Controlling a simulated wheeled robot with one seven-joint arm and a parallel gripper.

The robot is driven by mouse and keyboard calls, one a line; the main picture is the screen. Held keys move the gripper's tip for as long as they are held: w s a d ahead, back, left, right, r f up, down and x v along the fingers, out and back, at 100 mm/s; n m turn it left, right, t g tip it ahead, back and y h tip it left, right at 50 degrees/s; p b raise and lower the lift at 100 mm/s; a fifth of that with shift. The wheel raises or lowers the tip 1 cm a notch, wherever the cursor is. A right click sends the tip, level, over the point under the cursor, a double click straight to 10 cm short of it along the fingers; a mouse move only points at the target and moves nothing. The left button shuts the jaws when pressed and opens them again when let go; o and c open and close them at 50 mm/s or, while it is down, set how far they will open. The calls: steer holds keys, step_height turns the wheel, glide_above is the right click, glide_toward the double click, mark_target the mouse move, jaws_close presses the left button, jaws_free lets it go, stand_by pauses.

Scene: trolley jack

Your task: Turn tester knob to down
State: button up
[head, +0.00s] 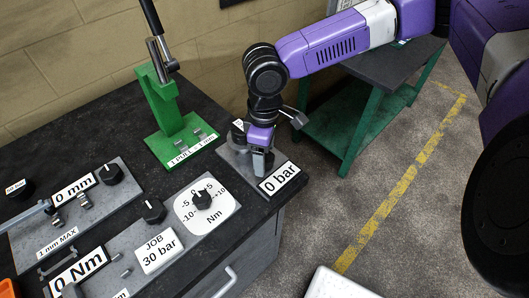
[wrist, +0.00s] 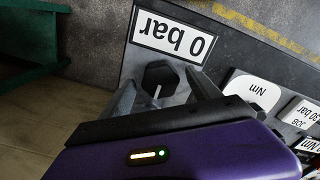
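A black knob (wrist: 160,77) with a white pointer mark sits on the grey panel (wrist: 130,62) behind the "0 bar" label (head: 279,178). The mark points toward the bottom edge of the wrist view. My gripper (head: 262,165) is lowered over this panel at the bench's right end and hides the knob in the head view. In the wrist view, my gripper's two grey fingers (wrist: 161,80) are spread, one on each side of the knob. A small gap seems to show on both sides, but contact is hard to tell.
A knob on the Nm dial (head: 201,199), a knob by the "JOB 30 bar" label (head: 153,211) and one by "0 mm" (head: 111,173) stand to the left. A green stand with a lever (head: 172,125) is close behind. A green trolley (head: 345,120) stands right.

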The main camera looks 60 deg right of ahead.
step_height(320, 180, up, 8)
steer(key=shift+f, duration=0.1)
stand_by(0.6)
stand_by(0.4)
